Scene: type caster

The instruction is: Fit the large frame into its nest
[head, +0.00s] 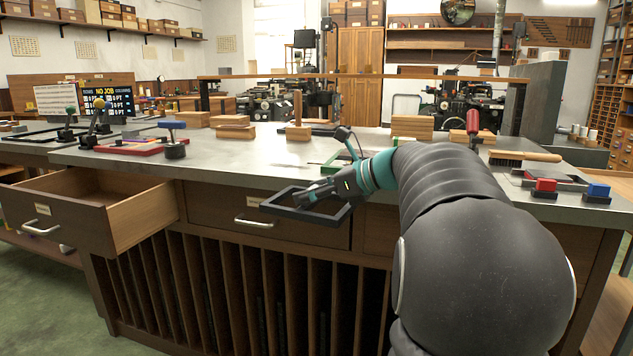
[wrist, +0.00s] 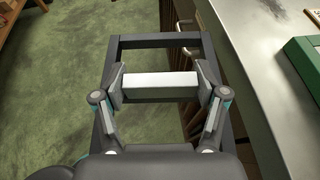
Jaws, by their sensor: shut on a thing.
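The large frame (head: 300,216) is a dark, open rectangle. It is held out in front of the bench's front edge, over a closed drawer in the head view. In the wrist view the frame (wrist: 160,41) extends ahead of my gripper, with green floor showing through it. My gripper (head: 309,197) is shut on a pale grey bar inside the frame; in the wrist view the fingers (wrist: 160,88) press on the bar's two ends. The frame's near end is hidden behind my gripper. I cannot tell which thing is the nest.
The steel bench top (head: 245,150) lies beyond the frame and on the right in the wrist view. An open drawer (head: 105,205) juts out at left. A green edge (wrist: 303,62) shows on the bench.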

